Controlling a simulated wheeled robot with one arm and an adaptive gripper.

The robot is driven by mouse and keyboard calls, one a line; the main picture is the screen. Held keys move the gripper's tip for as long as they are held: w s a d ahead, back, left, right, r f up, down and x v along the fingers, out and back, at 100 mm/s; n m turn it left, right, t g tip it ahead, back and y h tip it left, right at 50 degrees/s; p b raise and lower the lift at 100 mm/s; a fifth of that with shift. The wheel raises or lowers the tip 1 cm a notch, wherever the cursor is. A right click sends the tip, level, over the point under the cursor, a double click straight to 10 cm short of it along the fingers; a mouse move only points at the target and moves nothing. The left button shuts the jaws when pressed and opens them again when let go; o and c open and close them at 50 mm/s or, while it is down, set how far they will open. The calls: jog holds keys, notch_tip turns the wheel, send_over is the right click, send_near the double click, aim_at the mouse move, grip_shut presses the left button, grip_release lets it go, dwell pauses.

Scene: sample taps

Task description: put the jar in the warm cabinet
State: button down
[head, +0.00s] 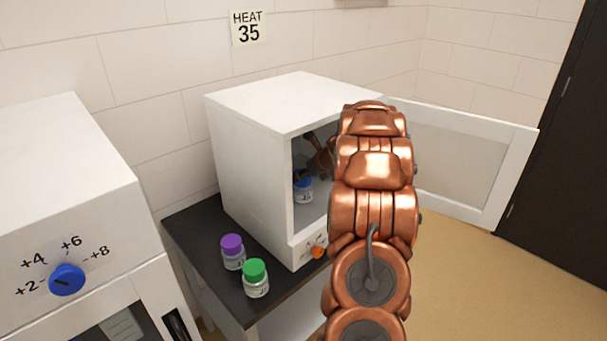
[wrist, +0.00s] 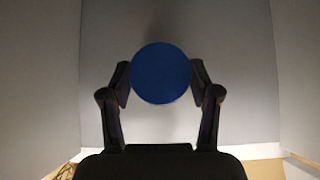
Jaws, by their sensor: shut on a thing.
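The jar with a blue lid (head: 303,190) is inside the open white cabinet (head: 253,165) under the "HEAT 35" sign. My gripper (head: 301,177) reaches in through the cabinet's front and is shut on the jar. In the wrist view, the round blue lid (wrist: 161,73) sits between the two dark fingers of my gripper (wrist: 161,78), one on each side. The cabinet's door (head: 470,155) stands wide open to the right. My copper arm hides part of the opening. I cannot tell whether the jar rests on the cabinet floor.
A purple-lidded jar (head: 232,252) and a green-lidded jar (head: 255,278) stand on the dark table (head: 190,225) beside the cabinet. An orange knob (head: 317,252) is on the cabinet's lower front. Another white unit with a blue dial (head: 67,280) stands at the left.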

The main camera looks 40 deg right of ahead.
jog(key=shift+f, duration=0.15)
jog(key=shift+c, duration=1.2)
grip_release()
jog(key=b+v, duration=0.1)
jog(key=v, duration=0.6)
jog(key=shift+s+r, duration=0.2)
jog(key=shift+r, duration=0.15)
jog(key=shift+a, duration=0.1)
